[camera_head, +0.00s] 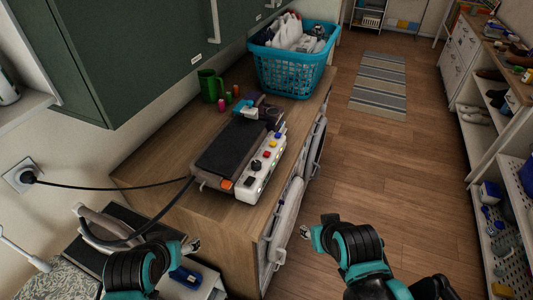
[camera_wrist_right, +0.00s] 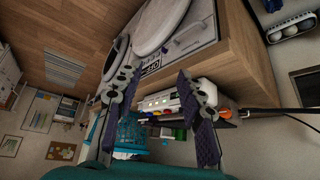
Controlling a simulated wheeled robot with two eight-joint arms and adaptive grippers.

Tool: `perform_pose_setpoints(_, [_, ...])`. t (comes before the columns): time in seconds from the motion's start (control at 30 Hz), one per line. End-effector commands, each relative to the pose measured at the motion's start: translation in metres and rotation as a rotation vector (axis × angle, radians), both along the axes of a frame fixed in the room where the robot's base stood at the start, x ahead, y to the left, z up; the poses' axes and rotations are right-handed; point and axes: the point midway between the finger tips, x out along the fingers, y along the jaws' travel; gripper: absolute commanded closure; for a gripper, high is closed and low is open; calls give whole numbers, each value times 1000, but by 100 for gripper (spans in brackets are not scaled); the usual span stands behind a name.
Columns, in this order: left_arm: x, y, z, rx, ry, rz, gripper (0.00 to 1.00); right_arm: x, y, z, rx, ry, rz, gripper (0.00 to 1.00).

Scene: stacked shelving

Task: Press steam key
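A dark flat appliance (camera_head: 228,148) lies on the wooden counter. A white control panel (camera_head: 262,166) runs along its right side, with several coloured buttons and a dark knob. I cannot read which button is the steam key. The panel also shows in the right wrist view (camera_wrist_right: 160,101), between the fingers and beyond them. My right gripper (camera_head: 309,232) is in front of the counter, to the right of the panel and apart from it. Its fingers stand apart and empty in the right wrist view (camera_wrist_right: 157,92). My left gripper (camera_head: 190,247) is low at the left, near the counter's near end; its fingers are too small to judge.
A teal laundry basket (camera_head: 291,72) stands at the counter's far end. A green mug (camera_head: 208,86) and small coloured items stand behind the appliance. A black cable (camera_head: 110,187) runs from the wall socket (camera_head: 20,176). Shelves (camera_head: 487,165) line the right; the floor between is clear.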

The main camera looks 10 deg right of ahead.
Motion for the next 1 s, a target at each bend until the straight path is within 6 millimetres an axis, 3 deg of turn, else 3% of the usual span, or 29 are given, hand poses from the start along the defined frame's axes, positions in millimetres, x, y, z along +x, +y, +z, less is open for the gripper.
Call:
perform_pose_setpoints(0.03, [0,0,0,0,0,0,27,0,0,0,0,0,0,78])
perform_pose_setpoints(0.1, [0,0,0,0,0,0,27,0,0,0,0,0,0,97])
perform_pose_setpoints(0.13, [0,0,0,0,0,0,27,0,0,0,0,0,0,100])
perform_pose_setpoints(1.0, [0,0,0,0,0,0,27,0,0,0,0,0,0,100])
